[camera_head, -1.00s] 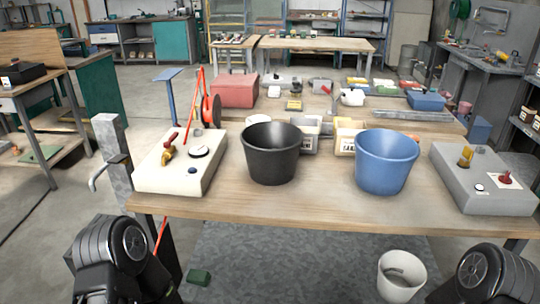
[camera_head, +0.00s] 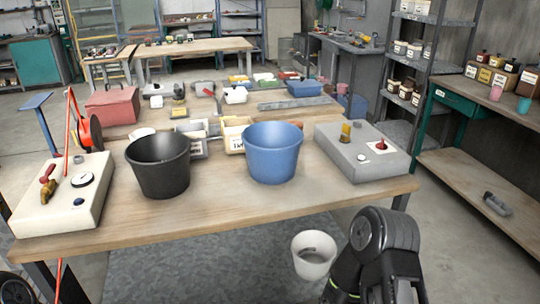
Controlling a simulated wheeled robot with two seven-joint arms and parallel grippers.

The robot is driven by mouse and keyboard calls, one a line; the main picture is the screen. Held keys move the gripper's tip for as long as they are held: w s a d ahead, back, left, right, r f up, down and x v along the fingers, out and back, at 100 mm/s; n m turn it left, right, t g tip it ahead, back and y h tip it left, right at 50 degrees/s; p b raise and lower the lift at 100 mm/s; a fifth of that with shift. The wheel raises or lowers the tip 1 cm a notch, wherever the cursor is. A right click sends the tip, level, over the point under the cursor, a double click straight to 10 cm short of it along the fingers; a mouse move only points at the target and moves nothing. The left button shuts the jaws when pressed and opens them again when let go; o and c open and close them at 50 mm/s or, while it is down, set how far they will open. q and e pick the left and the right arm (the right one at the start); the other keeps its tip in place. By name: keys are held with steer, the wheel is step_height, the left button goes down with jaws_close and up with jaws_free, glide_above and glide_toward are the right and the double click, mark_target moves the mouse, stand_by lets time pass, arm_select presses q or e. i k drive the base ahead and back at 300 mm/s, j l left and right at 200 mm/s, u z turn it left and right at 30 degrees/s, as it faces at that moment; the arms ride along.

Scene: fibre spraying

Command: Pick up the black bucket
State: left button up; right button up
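The black bucket (camera_head: 163,170) stands upright on the wooden table (camera_head: 230,206), left of the middle of the view. The blue bucket (camera_head: 271,153) stands upright to its right, with a gap between them. My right arm shows at the bottom right, below the table's front edge, but its gripper is out of view. Neither arm touches the black bucket.
A white box with levers (camera_head: 66,201) stands left of the black bucket. A grey box (camera_head: 361,154) stands right of the blue one. Small bins (camera_head: 236,131) sit behind the buckets. A white bucket (camera_head: 313,257) is on the floor in front. The table front before the buckets is clear.

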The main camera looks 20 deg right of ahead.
mark_target(162, 166)
steer(key=z, duration=0.7)
steer(key=j+z, duration=0.75)
steer(key=k+j+z, duration=0.1)
steer(key=j+z, duration=0.3)
steer(key=k+j+z, duration=0.1)
steer(key=j+z, duration=0.25)
steer(key=k+j+z, duration=0.1)
steer(key=k+j, duration=0.2)
steer(key=j, duration=0.2)
steer(key=k+j, duration=0.3)
steer(key=j, duration=0.15)
steer(key=k+j+z, duration=0.15)
steer(key=k+j, duration=0.15)
steer(key=j, duration=0.2)
